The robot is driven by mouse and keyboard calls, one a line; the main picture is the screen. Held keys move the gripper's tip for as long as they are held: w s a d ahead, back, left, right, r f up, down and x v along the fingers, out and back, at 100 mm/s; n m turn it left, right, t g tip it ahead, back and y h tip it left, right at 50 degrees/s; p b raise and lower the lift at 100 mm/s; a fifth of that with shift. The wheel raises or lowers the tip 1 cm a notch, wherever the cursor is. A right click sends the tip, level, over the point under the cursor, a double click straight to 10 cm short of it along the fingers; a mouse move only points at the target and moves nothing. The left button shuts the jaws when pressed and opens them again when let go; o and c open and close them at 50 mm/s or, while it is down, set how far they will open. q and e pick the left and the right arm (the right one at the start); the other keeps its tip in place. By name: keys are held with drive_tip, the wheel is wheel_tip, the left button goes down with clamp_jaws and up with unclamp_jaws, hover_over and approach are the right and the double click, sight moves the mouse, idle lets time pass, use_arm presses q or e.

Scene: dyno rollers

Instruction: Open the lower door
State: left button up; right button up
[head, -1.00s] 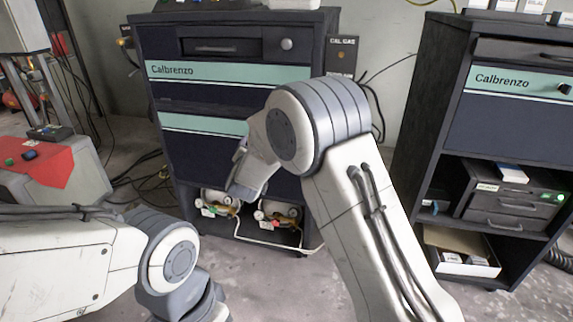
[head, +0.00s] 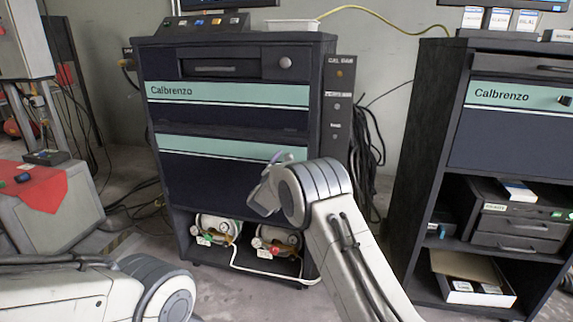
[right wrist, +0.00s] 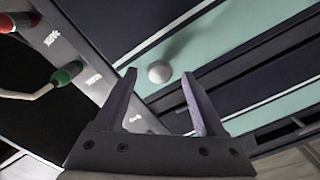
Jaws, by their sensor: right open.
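The lower door (head: 205,180) of the middle dark cabinet is shut, with a teal stripe along its top. In the right wrist view a round white knob (right wrist: 159,73) sits on a teal stripe (right wrist: 205,45). My right gripper (head: 275,158) is at the right end of the lower door's stripe in the head view, and its wrist covers part of the door. In the right wrist view my right gripper (right wrist: 160,88) is open and empty, its fingers pointing toward the knob, which appears just beyond the fingertips. My left gripper is out of view.
The upper door (head: 225,96), labelled Calbrenzo, is shut above. Gas cylinders (head: 277,240) sit on the open shelf below. A CAL GAS panel (head: 339,110) with hanging cables is at the cabinet's right side. A second cabinet (head: 520,125) stands further right.

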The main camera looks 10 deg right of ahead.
drive_tip(key=shift+w+d, duration=0.2)
drive_tip(key=shift+w, duration=0.2)
clamp_jaws()
idle(1.3)
